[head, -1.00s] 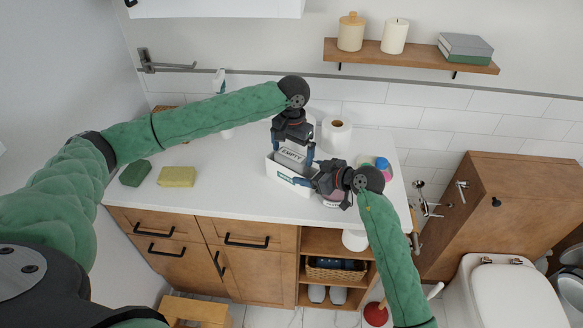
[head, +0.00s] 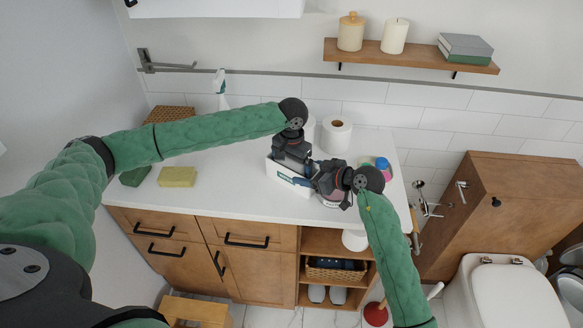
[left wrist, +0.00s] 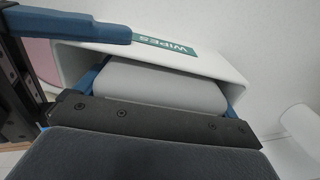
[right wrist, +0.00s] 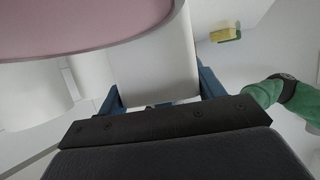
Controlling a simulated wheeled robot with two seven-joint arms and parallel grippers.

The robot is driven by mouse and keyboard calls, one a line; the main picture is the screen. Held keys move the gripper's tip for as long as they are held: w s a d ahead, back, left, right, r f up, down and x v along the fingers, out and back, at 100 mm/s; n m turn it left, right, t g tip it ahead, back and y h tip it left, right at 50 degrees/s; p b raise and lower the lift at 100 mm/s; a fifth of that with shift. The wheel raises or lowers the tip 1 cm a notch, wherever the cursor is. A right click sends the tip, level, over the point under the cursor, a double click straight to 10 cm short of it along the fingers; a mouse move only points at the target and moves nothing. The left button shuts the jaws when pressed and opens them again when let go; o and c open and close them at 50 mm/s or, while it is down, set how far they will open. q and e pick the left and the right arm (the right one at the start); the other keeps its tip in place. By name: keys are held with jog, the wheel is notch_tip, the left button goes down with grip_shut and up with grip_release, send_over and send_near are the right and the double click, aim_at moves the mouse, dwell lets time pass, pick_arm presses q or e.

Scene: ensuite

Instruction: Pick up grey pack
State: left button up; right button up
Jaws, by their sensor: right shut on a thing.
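The white box (head: 274,172) marked WIPES stands on the counter in the head view; its label also shows in the left wrist view (left wrist: 172,47). The grey pack (left wrist: 158,92) is in the box's opening, between the blue fingers of my left gripper (left wrist: 162,98). In the head view my left gripper (head: 290,162) is down at the box and hides the pack. The left fingers straddle the pack, with small gaps seemingly at its sides. My right gripper (head: 302,181) is shut on the right part of the box; one blue finger crosses its labelled front.
A paper roll (head: 336,135) stands behind the box. Pink and blue items (head: 380,166) are to its right. The counter (head: 228,190) between sponge and box is clear.

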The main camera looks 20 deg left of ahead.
pick_arm(q)
jog(key=shift+c, duration=0.4)
notch_tip(320, 180, up, 10)
jog(key=shift+r, duration=0.1)
dwell(0.4)
pick_arm(e)
jog(key=o, duration=1.1)
jog(key=shift+o, duration=0.2)
jog(key=shift+d, duration=0.1)
jog(key=v, duration=1.1)
jog(key=shift+d+r, duration=0.3)
pick_arm(q)
jog(key=shift+d, duration=0.1)
pick_arm(e)
jog(key=shift+d, duration=0.15)
